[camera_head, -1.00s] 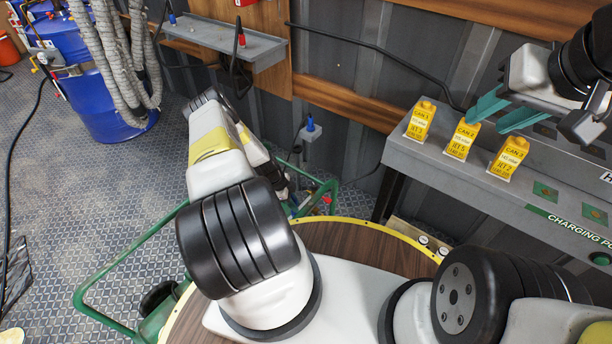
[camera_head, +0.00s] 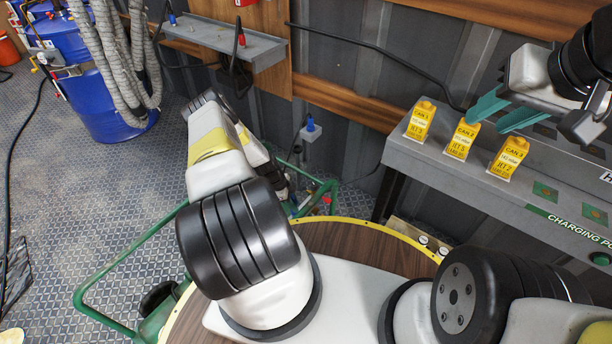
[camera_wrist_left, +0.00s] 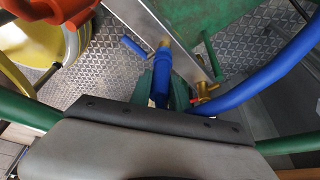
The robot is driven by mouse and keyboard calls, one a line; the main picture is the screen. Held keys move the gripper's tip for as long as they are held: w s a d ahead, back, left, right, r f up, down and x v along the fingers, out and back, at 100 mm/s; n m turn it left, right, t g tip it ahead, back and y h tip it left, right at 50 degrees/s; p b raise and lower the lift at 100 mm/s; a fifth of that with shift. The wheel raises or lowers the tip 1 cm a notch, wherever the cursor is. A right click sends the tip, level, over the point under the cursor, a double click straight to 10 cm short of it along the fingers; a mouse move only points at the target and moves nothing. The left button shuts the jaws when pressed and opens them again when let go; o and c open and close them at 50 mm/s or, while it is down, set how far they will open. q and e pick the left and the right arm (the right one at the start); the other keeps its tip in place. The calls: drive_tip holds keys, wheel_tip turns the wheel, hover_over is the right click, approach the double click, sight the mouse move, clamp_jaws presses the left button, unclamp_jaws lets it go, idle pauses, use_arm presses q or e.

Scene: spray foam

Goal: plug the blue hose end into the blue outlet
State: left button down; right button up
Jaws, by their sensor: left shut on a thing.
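In the left wrist view my left gripper (camera_wrist_left: 162,88) has its teal fingers shut on the blue hose end (camera_wrist_left: 160,82), a straight blue piece held between them. Just beyond its tip is a brass fitting (camera_wrist_left: 164,42) with a blue lever (camera_wrist_left: 134,47) beside it, probably the blue outlet. The blue piece and the brass look in line and very close; I cannot tell whether they are joined. In the head view my own arm hides most of this gripper and the hose end.
A blue hose (camera_wrist_left: 270,82) curves in at the right beside a brass fitting with a red lever (camera_wrist_left: 206,90). A green frame (camera_head: 110,266) surrounds the work area. Yellow cans (camera_head: 462,140) stand on the grey charging shelf (camera_head: 450,174). Open floor lies left.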

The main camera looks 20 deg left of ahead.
use_arm(q)
drive_tip(key=shift+f, duration=0.5)
drive_tip(key=c, duration=1.1)
unclamp_jaws()
drive_tip(key=shift+c, duration=0.2)
drive_tip(key=v, duration=0.7)
drive_tip(key=shift+a+r, duration=0.2)
drive_tip(key=shift+r, duration=0.15)
